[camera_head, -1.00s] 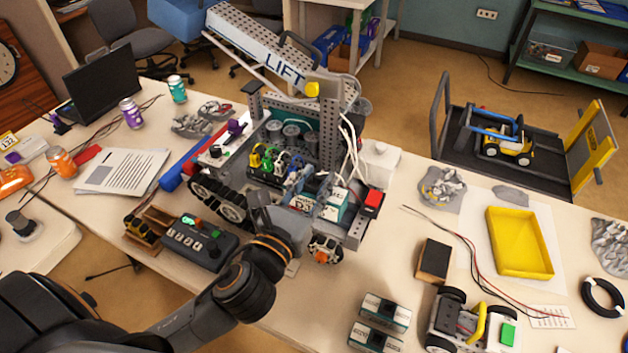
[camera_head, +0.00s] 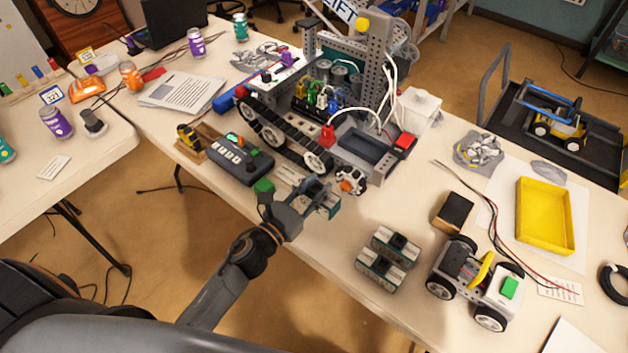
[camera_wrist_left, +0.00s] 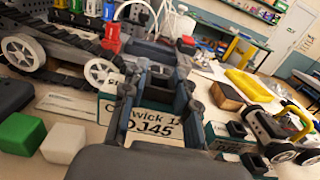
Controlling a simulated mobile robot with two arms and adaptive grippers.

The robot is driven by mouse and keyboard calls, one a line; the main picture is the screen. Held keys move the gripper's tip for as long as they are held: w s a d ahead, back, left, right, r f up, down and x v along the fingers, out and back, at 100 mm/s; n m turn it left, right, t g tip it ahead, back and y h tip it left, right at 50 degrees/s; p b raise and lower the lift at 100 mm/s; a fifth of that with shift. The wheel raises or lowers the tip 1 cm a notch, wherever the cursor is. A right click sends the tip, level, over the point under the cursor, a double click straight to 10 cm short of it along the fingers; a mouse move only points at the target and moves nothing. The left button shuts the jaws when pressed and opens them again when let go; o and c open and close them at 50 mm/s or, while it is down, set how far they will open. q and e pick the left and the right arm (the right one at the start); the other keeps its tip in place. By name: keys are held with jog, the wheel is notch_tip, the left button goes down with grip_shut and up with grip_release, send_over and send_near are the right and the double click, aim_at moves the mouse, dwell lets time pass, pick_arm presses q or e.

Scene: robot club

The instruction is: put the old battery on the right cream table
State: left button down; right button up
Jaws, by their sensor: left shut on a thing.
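My left gripper (camera_head: 318,196) is shut on the old battery (camera_head: 332,207), a teal and grey block. In the left wrist view the battery's white label (camera_wrist_left: 160,124) shows between the fingers. The battery is in front of the tracked robot (camera_head: 300,130), over the right cream table (camera_head: 400,205); I cannot tell whether it touches the top. The robot's grey battery bay (camera_head: 366,150) looks empty. My fingers hide part of the battery. My right gripper is not in view.
Two similar batteries (camera_head: 388,258) stand near the front edge, left of a small white buggy (camera_head: 475,284). A dark block (camera_head: 453,212) and yellow tray (camera_head: 545,215) lie further right. A controller (camera_head: 240,160) is left of my gripper. Bare tabletop lies between robot and batteries.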

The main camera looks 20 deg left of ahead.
pick_arm(q)
jog(key=shift+w+f+b, duration=0.1)
jog(key=shift+f+b, duration=0.45)
jog(key=shift+f, duration=0.2)
notch_tip(320, 180, down, 6)
jog(key=b, duration=0.5)
jog(key=shift+f, duration=0.1)
jog(key=shift+f+b, duration=0.35)
jog(key=shift+b, duration=0.05)
jog(key=shift+f+b, duration=0.45)
jog(key=shift+b, duration=0.1)
jog(key=c, duration=0.9)
grip_release()
jog(key=shift+c, duration=0.2)
jog(key=shift+f, duration=0.15)
